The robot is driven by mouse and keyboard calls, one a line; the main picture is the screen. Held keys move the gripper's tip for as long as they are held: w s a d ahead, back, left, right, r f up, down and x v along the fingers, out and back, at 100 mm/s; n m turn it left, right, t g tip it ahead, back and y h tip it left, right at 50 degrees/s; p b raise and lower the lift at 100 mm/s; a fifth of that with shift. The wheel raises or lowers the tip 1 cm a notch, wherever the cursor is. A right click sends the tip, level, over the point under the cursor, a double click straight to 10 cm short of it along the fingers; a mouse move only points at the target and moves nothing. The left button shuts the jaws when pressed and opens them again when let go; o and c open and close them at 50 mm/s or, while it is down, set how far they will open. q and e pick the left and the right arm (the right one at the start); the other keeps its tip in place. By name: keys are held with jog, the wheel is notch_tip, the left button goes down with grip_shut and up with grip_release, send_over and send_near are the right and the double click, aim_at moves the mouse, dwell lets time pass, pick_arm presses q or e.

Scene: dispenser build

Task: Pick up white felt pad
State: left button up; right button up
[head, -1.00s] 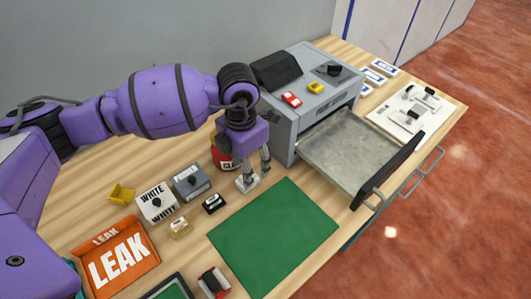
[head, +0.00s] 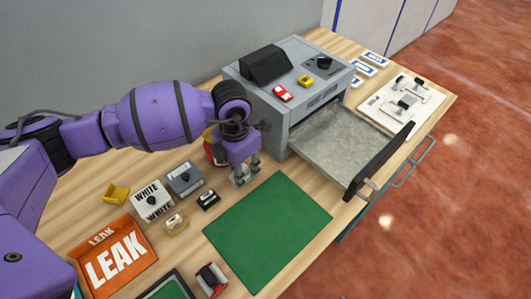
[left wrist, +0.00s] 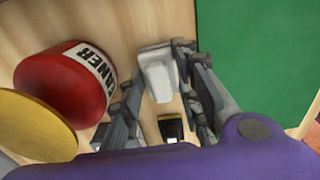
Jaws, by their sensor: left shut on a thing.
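The white felt pad (left wrist: 158,72) is a small pale block in the left wrist view, between the two fingers of my left gripper (left wrist: 162,92). The fingers are closed in on its sides. In the head view my left gripper (head: 244,172) points down at the wooden table, just left of the green mat's far corner. The pad shows there only as a small pale patch (head: 240,181) at the fingertips. I cannot tell whether it is clear of the table. My right gripper is not in view.
A red cleaner can (left wrist: 65,85) with a yellow top stands close beside the gripper. A small black block (head: 208,199) is near. The grey machine (head: 290,100) has its drawer (head: 350,145) pulled out. The green mat (head: 268,232) is bare. An orange LEAK tray (head: 115,258) lies left.

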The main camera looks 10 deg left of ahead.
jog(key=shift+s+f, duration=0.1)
pick_arm(q)
jog(key=shift+r, duration=0.5)
notch_tip(320, 180, up, 3)
jog(key=shift+s+a+f, duration=0.1)
jog(key=shift+s+f, duration=0.05)
jog(key=shift+f, duration=0.05)
jog(key=s+a+r, duration=0.5)
jog(key=s+r, duration=0.4)
jog(key=s, duration=0.3)
jog(key=shift+s+r, duration=0.15)
jog(key=shift+s, duration=0.25)
